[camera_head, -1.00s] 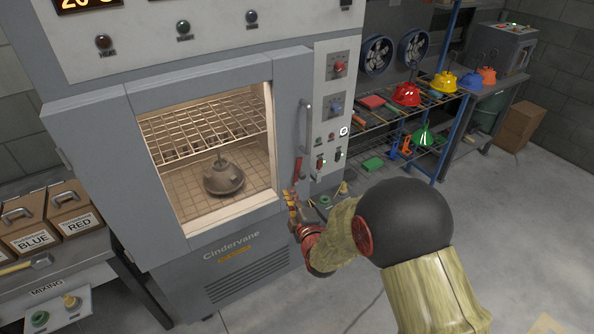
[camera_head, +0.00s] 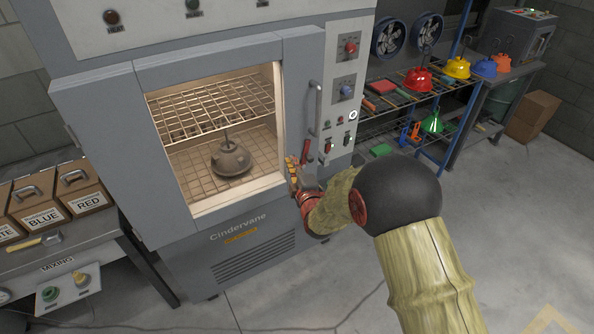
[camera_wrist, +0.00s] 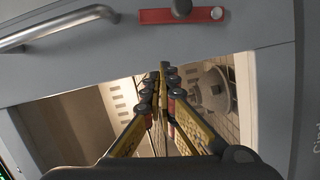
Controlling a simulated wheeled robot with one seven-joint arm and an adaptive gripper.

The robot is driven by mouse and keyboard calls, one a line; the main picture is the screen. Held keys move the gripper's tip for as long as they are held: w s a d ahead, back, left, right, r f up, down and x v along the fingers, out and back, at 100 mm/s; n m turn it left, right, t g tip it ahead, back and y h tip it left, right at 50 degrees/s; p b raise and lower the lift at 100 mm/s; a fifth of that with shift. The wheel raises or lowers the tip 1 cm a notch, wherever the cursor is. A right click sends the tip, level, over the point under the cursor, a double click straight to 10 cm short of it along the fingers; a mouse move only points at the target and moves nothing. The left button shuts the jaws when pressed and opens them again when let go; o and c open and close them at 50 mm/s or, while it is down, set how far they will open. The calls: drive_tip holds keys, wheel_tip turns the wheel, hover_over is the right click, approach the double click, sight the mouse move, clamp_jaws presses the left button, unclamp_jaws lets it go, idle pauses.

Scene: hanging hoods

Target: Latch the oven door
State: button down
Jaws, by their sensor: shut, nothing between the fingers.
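The grey oven door (camera_head: 294,110) has a large window and a vertical metal handle (camera_head: 318,108) near its right edge. It looks shut or nearly so; I cannot tell whether it is flush. Below the handle is a red latch lever (camera_head: 307,149). In the wrist view the red latch (camera_wrist: 155,16) lies lengthwise near the top, with a dark knob on it, beside the handle (camera_wrist: 60,26). My gripper (camera_head: 291,163) is shut and empty, just left of and below the latch, before the window's right edge. In the wrist view its fingertips (camera_wrist: 163,70) meet over the window.
A control panel (camera_head: 346,85) is right of the door. A shelf with coloured hoods (camera_head: 418,78) stands farther right. Labelled boxes (camera_head: 82,188) sit on a bench at left.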

sight(297, 147)
drive_tip(key=x, duration=0.3)
drive_tip(key=shift+w+a+f, duration=0.1)
drive_tip(key=shift+w+f, duration=0.05)
drive_tip(key=shift+w, duration=0.1)
drive_tip(key=shift+w+d+f+b, duration=0.2)
drive_tip(key=shift+w+d+b, duration=0.3)
drive_tip(key=shift+w+d, duration=0.65)
drive_tip(key=shift+d, duration=0.4)
